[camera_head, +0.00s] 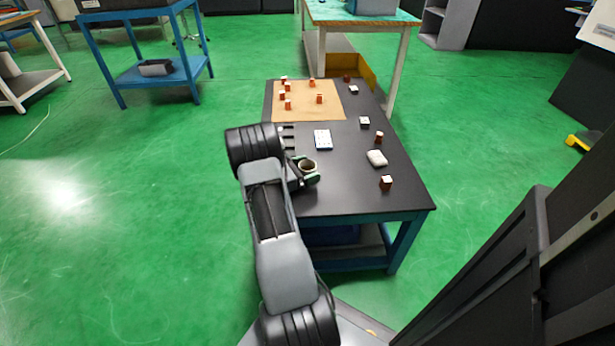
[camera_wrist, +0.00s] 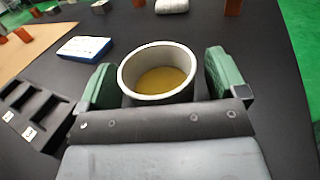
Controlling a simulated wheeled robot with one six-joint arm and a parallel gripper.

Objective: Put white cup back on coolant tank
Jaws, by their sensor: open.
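A pale round cup (camera_head: 308,164) stands upright on the black table top near its left edge. In the wrist view the cup (camera_wrist: 158,58) has a whitish rim and a yellowish inside. My gripper (camera_wrist: 163,82) is open, with one green finger on each side of the cup; small gaps seem to show beside it. In the head view my gripper (camera_head: 306,170) reaches over the left edge of the table. The cup's lower part is hidden by my gripper. I cannot tell which thing is the coolant tank.
The black table (camera_head: 345,195) also bears a white-and-blue box (camera_head: 322,139), a pale rounded lump (camera_head: 376,158), a black slotted holder (camera_wrist: 35,108) and several orange-brown blocks. A tan mat (camera_head: 300,105) lies at its far end. The table's right front part is mostly clear.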

